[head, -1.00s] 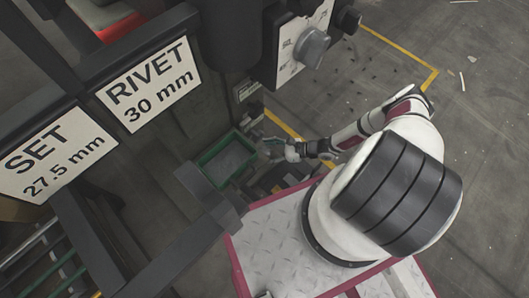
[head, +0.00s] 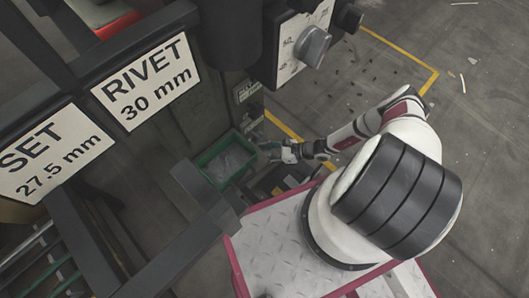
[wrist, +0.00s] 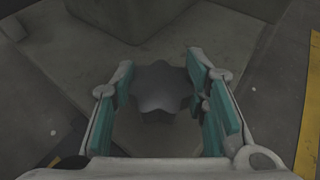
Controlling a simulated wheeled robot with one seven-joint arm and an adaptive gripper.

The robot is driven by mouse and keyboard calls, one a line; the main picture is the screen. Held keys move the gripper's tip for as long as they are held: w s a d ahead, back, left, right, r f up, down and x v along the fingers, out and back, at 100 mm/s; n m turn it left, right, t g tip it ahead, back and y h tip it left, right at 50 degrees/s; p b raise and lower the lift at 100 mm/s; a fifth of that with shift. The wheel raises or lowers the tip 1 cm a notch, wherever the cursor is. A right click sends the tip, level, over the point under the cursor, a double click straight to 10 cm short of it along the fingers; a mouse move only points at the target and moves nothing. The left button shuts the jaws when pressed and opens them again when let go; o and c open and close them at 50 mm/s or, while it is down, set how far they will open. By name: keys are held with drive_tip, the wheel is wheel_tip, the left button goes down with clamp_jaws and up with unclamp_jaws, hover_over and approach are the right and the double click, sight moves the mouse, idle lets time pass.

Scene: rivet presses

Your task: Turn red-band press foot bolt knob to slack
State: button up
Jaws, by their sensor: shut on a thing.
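The foot bolt knob (wrist: 163,88), dark grey and lobed like a star, sits between the teal finger pads in the wrist view. My gripper (wrist: 164,92) is shut on it from both sides. In the head view my gripper (head: 266,150) is low beside the foot of the dark press (head: 225,100). The knob is too small or hidden to make out there. I cannot tell from these frames whether it is slack, and no red band shows clearly around it.
A green-rimmed tray (head: 207,181) stands just left of my gripper. Above are a grey dial knob (head: 312,45) and a black knob (head: 348,18) on the press. A RIVET 30 mm sign (head: 147,82) hangs at left. Floor right of the yellow line (head: 400,55) is mostly clear.

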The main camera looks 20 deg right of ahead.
drive_tip(key=shift+f+g, duration=0.1)
drive_tip(key=shift+g, duration=0.2)
drive_tip(key=shift+n+g+y+b, duration=0.4)
drive_tip(key=shift+n+g+b, duration=0.1)
drive_tip(key=shift+n+b, duration=0.15)
drive_tip(key=n+g+y, duration=0.1)
drive_tip(key=n+g, duration=0.1)
drive_tip(key=shift+n+g+b, duration=0.3)
drive_tip(key=shift+n+g, duration=0.05)
drive_tip(key=shift+g, duration=0.05)
drive_tip(key=n+g, duration=0.6)
drive_tip(key=g, duration=0.1)
drive_tip(key=shift+n+g+h, duration=0.3)
drive_tip(key=shift+h, duration=0.1)
drive_tip(key=o, duration=1.2)
drive_tip(key=shift+c, duration=0.2)
